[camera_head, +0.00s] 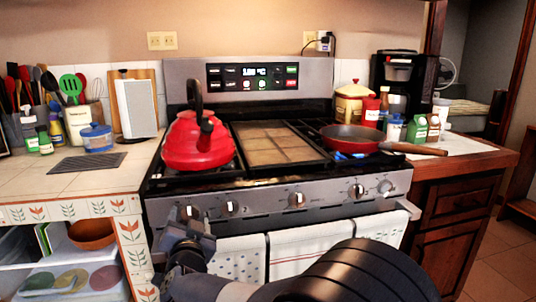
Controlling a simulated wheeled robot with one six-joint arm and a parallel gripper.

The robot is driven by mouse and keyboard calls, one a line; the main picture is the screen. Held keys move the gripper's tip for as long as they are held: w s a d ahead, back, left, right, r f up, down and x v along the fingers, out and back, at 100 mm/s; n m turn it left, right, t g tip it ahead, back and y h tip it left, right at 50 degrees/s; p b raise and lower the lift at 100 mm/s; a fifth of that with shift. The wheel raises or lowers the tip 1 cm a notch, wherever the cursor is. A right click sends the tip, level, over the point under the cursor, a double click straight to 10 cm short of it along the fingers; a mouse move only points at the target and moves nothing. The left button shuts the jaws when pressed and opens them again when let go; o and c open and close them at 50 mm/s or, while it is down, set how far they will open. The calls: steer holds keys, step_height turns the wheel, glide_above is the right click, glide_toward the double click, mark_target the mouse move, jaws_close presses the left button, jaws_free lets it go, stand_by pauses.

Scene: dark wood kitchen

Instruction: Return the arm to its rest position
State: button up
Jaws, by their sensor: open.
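My arm (350,272) reaches in from the bottom of the head view and bends up on the left. My gripper (187,214) is at its far end, in front of the stove's (320,205) left front knobs. It is small in the picture and partly hidden by my wrist. It is open, and nothing shows between its fingers. It appears below and in front of the red kettle (197,142), apart from it.
A red pan (350,139) with a wooden handle sits on the right of the stove. Towels (297,254) hang from the oven handle behind my arm. A tiled counter (85,178) is on the left, a wooden cabinet (460,200) on the right. Open floor (495,270) shows at lower right.

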steer(key=n+p, duration=0.3)
steer(key=n, duration=0.3)
steer(key=shift+r, duration=0.1)
steer(key=n+p, duration=0.2)
steer(key=n, duration=0.3)
steer(key=shift+d, duration=0.15)
